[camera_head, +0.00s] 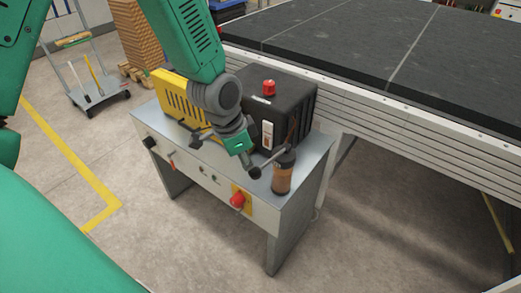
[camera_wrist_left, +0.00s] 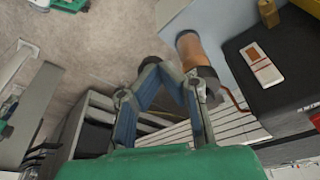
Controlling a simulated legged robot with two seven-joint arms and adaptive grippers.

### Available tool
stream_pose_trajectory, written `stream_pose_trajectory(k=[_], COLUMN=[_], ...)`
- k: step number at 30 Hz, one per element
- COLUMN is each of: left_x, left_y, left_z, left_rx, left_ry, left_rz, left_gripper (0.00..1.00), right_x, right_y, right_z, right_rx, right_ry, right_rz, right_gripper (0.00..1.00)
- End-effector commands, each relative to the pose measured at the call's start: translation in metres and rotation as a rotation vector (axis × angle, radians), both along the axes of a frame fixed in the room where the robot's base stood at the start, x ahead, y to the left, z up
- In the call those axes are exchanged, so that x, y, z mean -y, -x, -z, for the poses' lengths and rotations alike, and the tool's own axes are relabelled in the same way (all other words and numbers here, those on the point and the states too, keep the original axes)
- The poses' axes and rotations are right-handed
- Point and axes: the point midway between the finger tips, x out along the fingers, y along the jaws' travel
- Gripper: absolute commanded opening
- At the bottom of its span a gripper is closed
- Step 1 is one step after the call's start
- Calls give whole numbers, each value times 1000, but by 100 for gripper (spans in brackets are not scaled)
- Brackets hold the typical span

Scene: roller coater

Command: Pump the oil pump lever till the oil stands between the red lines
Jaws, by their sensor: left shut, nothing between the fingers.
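The oil pump (camera_head: 282,178) is a brown cylinder with a dark cap at the bench's right front corner. It also shows in the left wrist view (camera_wrist_left: 194,52). Its thin lever runs left from the cap to a black knob (camera_head: 254,172). My left gripper (camera_head: 246,160) is shut and empty, its fingertips close to the knob; touching or apart is unclear. In the left wrist view the closed blue fingers (camera_wrist_left: 163,68) meet near a dark round end. A white oil gauge (camera_head: 267,136) with a brown window is on the black box; it also shows in the wrist view (camera_wrist_left: 262,66). My right gripper is out of view.
The grey bench (camera_head: 262,215) carries a yellow box (camera_head: 172,92) and a black box (camera_head: 290,98) with a red button. A red knob (camera_head: 237,200) sits on the bench front. A large dark-topped table (camera_head: 370,45) stands behind right. Floor in front is clear.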

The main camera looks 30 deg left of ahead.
Motion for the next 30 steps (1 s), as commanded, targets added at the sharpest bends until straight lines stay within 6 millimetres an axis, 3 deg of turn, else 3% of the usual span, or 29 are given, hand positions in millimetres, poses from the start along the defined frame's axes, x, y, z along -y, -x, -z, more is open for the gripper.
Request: stream_pose_trajectory(k=[2, 14, 30], left_x=[-4, -6, -22], left_y=[7, 7, 26], left_z=[-6, -10, -104], left_rx=[-2, 1, 2], left_ry=[1, 0, 2], left_rz=[0, 0, -1], left_gripper=[0, 0, 0], right_x=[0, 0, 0], right_y=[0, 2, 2], right_z=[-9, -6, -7], right_rx=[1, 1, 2], right_ry=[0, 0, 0], right_rz=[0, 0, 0], right_gripper=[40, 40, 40])
